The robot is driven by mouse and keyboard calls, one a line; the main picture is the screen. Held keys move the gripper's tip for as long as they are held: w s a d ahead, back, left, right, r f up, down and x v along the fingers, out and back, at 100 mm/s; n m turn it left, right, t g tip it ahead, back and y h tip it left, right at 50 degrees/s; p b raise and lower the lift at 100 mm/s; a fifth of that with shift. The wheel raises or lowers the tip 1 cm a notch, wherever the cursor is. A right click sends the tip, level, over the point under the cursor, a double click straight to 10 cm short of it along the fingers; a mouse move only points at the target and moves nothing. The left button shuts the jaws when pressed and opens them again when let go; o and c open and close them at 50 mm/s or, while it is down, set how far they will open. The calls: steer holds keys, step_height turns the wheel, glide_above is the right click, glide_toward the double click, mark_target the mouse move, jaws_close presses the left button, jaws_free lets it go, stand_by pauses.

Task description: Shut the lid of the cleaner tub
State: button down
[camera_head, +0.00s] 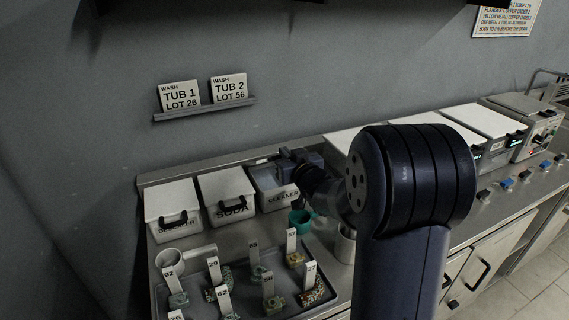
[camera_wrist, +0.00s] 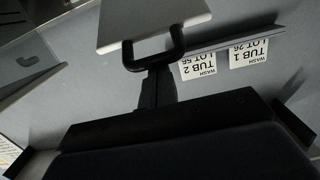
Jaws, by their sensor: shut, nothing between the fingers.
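The cleaner tub (camera_head: 276,197) is a pale box at the right end of a row of three at the back of the counter. Its top looks open, with a grey inside showing. My gripper (camera_head: 286,158) is above its rear right part and hides some of it. In the wrist view, a pale lid (camera_wrist: 150,18) with a black loop handle (camera_wrist: 153,52) is seen against the wall. My shut, empty gripper (camera_wrist: 157,90) points at the handle and overlaps it in the picture. I cannot tell whether they touch. In the head view I cannot make out the raised lid.
A wall shelf (camera_head: 205,109) holds two signs. Pale lidded units (camera_head: 485,122) stand right.

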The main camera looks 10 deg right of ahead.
steer(key=s+f+t+b, duration=0.2)
steer(key=f+b, duration=0.4)
steer(key=b, duration=0.5)
steer(key=shift+s+d+y+b, duration=0.3)
steer(key=shift+s, duration=0.2)
steer(key=shift+f, duration=0.1)
